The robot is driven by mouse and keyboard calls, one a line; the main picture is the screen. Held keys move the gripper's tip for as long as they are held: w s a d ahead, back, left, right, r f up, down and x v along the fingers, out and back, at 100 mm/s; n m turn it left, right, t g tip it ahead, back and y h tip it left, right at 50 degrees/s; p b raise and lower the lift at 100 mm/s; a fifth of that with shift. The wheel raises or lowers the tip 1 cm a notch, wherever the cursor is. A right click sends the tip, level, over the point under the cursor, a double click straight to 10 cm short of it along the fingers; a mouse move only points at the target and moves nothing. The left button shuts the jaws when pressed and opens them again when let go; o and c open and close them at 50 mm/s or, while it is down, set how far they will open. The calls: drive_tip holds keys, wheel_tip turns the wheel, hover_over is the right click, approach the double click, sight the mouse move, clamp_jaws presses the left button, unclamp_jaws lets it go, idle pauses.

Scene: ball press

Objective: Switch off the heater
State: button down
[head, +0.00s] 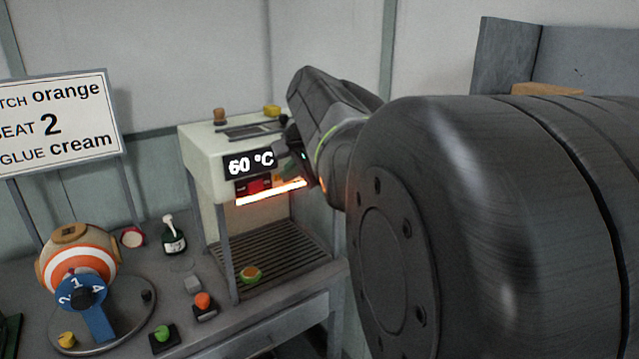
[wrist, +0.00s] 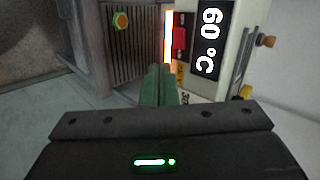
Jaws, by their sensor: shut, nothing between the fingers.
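The heater (head: 202,165) is a cream box on legs over a slatted shelf, with a display (head: 250,163) reading 60 °C. Its lower front edge glows orange. A red switch (head: 257,186) sits under the display; it also shows in the wrist view (wrist: 179,38). My gripper (wrist: 157,70) is shut and empty, its green fingertips in front of the heater near the switch and the yellow label. In the head view my arm hides the heater's right side. Whether the fingertips touch the heater I cannot tell.
An orange and green piece (head: 250,274) lies on the slatted shelf (head: 285,262). At left are a striped ball (head: 75,262) on a stand with a blue numbered dial (head: 82,291), a dark bottle (head: 173,240), and orange and green buttons. A sign (head: 60,122) stands behind.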

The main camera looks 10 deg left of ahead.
sight(254, 191)
drive_tip(key=x, duration=0.4)
drive_tip(key=r+p+x, duration=0.1)
drive_tip(key=x, duration=0.3)
drive_tip(key=a+x, duration=0.1)
drive_tip(key=x, duration=0.3)
drive_tip(key=shift+w+r+p, duration=0.2)
drive_tip(key=shift+p, duration=0.15)
drive_tip(key=shift+w+a, duration=0.45)
drive_tip(key=shift+a, duration=0.2)
